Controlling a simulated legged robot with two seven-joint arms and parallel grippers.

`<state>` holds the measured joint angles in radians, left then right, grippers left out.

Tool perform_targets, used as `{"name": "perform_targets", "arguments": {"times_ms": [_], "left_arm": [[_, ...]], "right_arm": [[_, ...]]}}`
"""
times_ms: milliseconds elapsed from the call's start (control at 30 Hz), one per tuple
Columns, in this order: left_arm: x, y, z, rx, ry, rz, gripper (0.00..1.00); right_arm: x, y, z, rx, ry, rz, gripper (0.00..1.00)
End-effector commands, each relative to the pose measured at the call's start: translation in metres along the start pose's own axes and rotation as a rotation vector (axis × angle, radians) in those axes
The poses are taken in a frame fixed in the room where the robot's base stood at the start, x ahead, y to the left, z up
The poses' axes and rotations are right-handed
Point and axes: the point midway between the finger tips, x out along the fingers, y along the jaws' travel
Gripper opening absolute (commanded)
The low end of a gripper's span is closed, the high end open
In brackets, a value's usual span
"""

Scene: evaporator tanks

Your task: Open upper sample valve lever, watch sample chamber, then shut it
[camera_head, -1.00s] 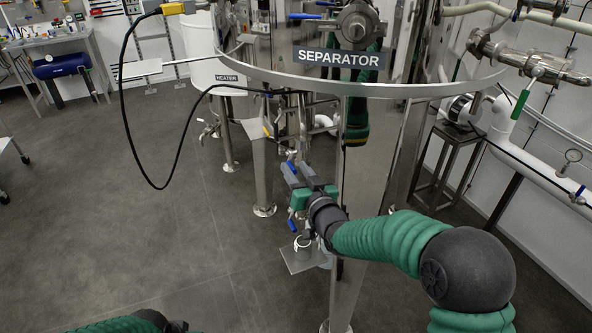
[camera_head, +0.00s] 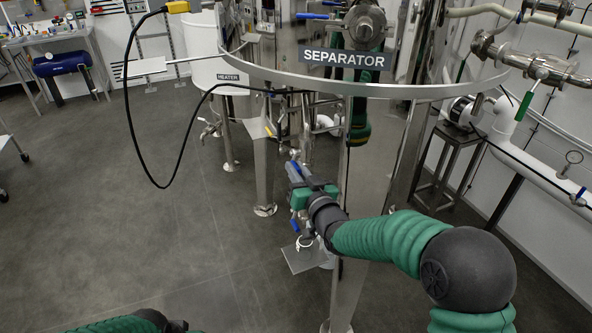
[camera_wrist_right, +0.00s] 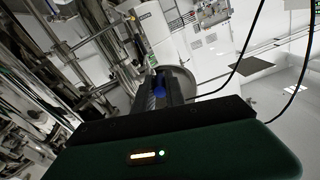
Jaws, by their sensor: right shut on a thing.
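The separator (camera_head: 300,40) is a steel tank on legs with sample piping hanging below its rim. My right gripper (camera_head: 293,166) reaches in from the right and is shut on the blue upper sample valve lever (camera_wrist_right: 158,78), which is mostly hidden between the fingers. A second blue lever (camera_head: 295,226) shows lower on the sample line, below the gripper. The sample chamber between the valves is hidden behind my gripper, so its contents cannot be told. My left arm shows only at the bottom edge; its gripper is out of view.
A small plate (camera_head: 297,261) with a white cup-like piece (camera_head: 303,243) sits below the sample line. A separator leg (camera_head: 355,220) stands just right of my gripper. The floor (camera_head: 130,210) at left is clear.

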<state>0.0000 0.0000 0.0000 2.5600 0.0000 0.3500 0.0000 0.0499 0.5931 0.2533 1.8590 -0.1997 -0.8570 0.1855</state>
Motion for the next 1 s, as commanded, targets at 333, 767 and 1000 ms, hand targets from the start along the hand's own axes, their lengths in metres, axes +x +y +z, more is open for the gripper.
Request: {"name": "perform_targets", "arguments": {"times_ms": [333, 767, 1000], "left_arm": [[0.0001, 0.0000, 0.0000, 0.000, 0.000, 0.000, 0.36], [0.0001, 0.0000, 0.0000, 0.000, 0.000, 0.000, 0.36], [0.0092, 0.0000, 0.0021, 0.000, 0.000, 0.000, 0.36]], "right_arm": [[-0.0005, -0.0001, 0.0016, 0.001, -0.004, 0.000, 0.00], [-0.0006, 0.0000, 0.0021, 0.001, -0.005, 0.000, 0.00], [-0.0006, 0.0010, 0.0072, 0.001, 0.008, -0.002, 0.00]]}}
